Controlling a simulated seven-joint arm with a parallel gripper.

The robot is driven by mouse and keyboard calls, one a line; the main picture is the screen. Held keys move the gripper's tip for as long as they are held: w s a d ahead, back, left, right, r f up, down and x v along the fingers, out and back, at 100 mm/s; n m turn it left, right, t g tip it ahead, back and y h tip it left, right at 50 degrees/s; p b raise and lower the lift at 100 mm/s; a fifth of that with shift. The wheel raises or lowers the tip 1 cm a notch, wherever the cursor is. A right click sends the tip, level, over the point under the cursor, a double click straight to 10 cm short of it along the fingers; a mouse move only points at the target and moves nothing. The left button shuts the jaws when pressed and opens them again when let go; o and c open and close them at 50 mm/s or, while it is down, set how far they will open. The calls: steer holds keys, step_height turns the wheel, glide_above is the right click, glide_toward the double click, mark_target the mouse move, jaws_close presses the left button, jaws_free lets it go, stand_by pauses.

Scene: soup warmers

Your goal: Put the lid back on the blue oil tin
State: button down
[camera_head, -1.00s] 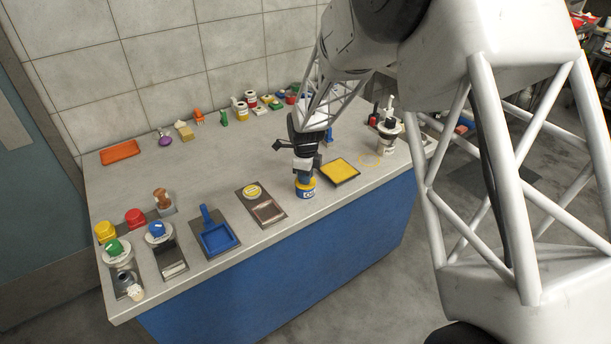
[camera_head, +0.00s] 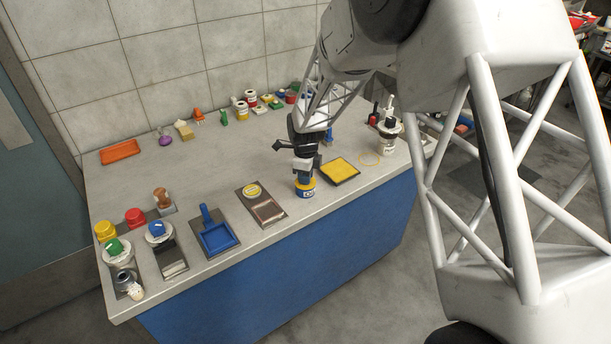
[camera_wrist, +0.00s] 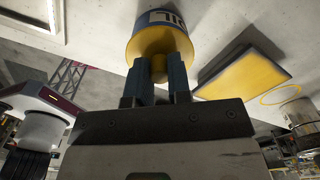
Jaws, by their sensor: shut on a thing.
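The blue oil tin (camera_head: 305,192) stands upright near the front edge of the counter, with a white label band and yellow at its top. In the wrist view the tin (camera_wrist: 163,16) shows part of its lettering. My gripper (camera_head: 305,176) is directly above it, pointing down. In the wrist view my gripper (camera_wrist: 160,78) has its two blue fingers shut on the knob of the yellow lid (camera_wrist: 152,42). The lid is lined up over the tin and looks to be against its top. I cannot tell whether it is fully seated.
A yellow square pad (camera_head: 340,170) lies close to the right of the tin. A dark tray with a yellow disc (camera_head: 252,190) is to its left, then a blue dustpan-like tray (camera_head: 218,238). A white tub (camera_head: 388,142) stands farther right.

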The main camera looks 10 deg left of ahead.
stand_by(0.7)
steer(key=shift+c, duration=2.4)
jaws_free()
steer(key=shift+r, duration=0.15)
steer(key=shift+r, duration=3.35)
steer(key=shift+c, duration=0.5)
jaws_close()
steer(key=shift+f, duration=2.6)
